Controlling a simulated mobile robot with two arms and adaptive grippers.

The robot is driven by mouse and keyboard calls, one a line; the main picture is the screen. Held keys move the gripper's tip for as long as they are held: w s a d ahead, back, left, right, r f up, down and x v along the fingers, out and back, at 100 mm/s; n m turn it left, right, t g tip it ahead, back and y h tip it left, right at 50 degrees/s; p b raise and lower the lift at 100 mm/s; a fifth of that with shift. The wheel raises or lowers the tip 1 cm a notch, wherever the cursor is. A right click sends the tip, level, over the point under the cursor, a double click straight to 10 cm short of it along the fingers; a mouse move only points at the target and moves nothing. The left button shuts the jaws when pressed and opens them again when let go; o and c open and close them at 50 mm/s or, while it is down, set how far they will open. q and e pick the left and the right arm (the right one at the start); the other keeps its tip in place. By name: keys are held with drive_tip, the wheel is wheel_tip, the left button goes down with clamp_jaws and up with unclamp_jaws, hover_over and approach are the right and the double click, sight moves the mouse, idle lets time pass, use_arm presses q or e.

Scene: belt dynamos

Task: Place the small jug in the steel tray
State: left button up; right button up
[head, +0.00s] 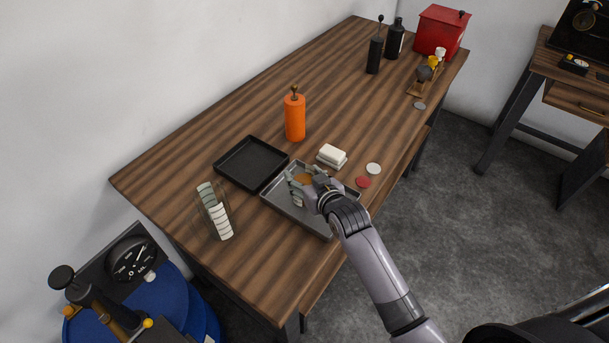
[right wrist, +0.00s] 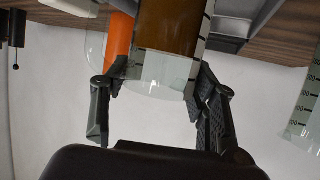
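The small jug (right wrist: 168,40), a clear graduated vessel with amber-brown contents, is between the fingers of my right gripper (right wrist: 160,90). The fingers appear to touch it on both sides in the right wrist view. In the head view my right gripper (head: 300,190) is over the steel tray (head: 302,215), and the amber of the jug shows just behind the fingers. The hand hides much of the jug and part of the tray. I cannot tell whether the jug's base touches the tray floor. My left gripper is not in view.
A black tray (head: 252,162) adjoins the steel tray. A taller graduated jug (head: 214,211) stands to the left, an orange bottle (head: 295,118) behind. White blocks (head: 332,155), a white disc (head: 373,168) and a red disc (head: 363,182) lie to the right.

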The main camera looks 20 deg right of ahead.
drive_tip(key=o, duration=0.4)
drive_tip(key=shift+r, duration=0.2)
drive_tip(key=shift+s, duration=0.3)
drive_tip(key=b+v, duration=0.1)
drive_tip(key=v, duration=1)
drive_tip(key=shift+s+b, duration=0.2)
drive_tip(key=shift+b, duration=0.2)
drive_tip(key=shift+d+r, duration=0.1)
drive_tip(key=shift+d, duration=0.05)
